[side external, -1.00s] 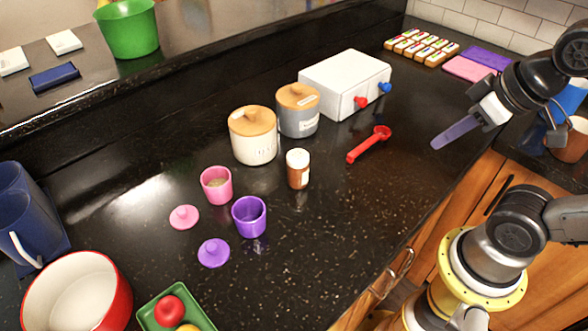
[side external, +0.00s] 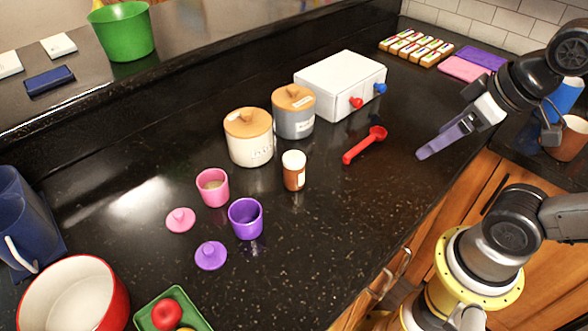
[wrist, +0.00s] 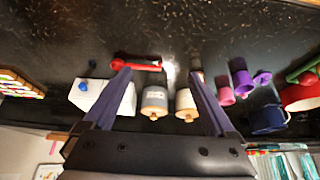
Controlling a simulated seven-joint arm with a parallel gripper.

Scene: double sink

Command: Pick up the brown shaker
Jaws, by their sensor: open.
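The brown shaker (side external: 293,178), with a white cap and a pale label, stands upright on the black counter in the side view, in front of the two wooden-lidded canisters. My gripper (side external: 440,141) is in the air above the counter's right edge, well to the right of the shaker. In the wrist view my gripper (wrist: 158,74) shows two purple fingers spread apart with nothing held between them. The shaker is small there and mostly hidden near the right fingertip.
A white canister (side external: 250,145) and a grey canister (side external: 294,118) stand behind the shaker. A purple cup (side external: 246,222) and a pink cup (side external: 212,192) are to its left. A red scoop (side external: 365,146) lies between shaker and gripper. A white box (side external: 335,82) stands behind.

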